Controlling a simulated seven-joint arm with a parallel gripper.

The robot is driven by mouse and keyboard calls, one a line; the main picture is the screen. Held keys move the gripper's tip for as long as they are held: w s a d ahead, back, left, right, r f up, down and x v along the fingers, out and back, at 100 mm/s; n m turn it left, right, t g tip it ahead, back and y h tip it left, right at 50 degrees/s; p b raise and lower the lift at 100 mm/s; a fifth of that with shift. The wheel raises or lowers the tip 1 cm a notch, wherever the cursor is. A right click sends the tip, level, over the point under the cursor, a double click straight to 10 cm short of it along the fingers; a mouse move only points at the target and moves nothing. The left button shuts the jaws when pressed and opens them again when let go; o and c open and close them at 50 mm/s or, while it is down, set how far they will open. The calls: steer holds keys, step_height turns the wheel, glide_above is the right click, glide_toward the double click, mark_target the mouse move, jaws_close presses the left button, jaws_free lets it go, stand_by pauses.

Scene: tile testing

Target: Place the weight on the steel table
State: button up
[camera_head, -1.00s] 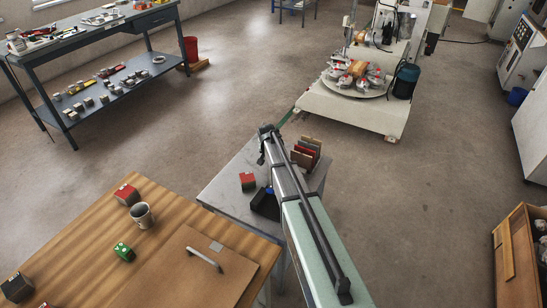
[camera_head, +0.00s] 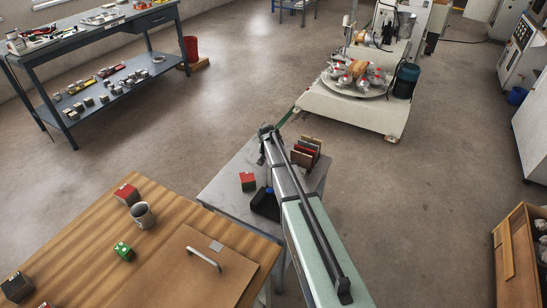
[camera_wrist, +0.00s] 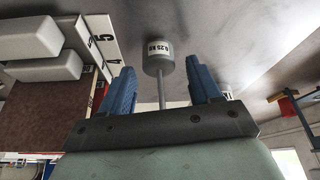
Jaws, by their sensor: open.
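A grey cylindrical weight (camera_wrist: 158,57) with a "0.25 KG" label shows in the wrist view. It sits against a smooth grey surface, and its thin stem runs down the picture between my gripper's fingers. My gripper (camera_wrist: 160,68) has two blue fingers spread to either side of the weight, with gaps, so it is open. In the head view my arm reaches over the grey steel table (camera_head: 228,186). I cannot make out the weight or the fingers there, and I cannot tell for sure whether the grey surface is that table.
The wrist view shows pale grey blocks (camera_wrist: 42,68) on a brown board, beside white panels numbered 4 and 5. On the steel table are a red block (camera_head: 248,181), a black tray (camera_head: 264,203) and upright tiles (camera_head: 306,152). A wooden table (camera_head: 165,212) is nearer.

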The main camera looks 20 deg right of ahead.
steer(key=v, duration=1.2)
steer(key=shift+r, duration=0.1)
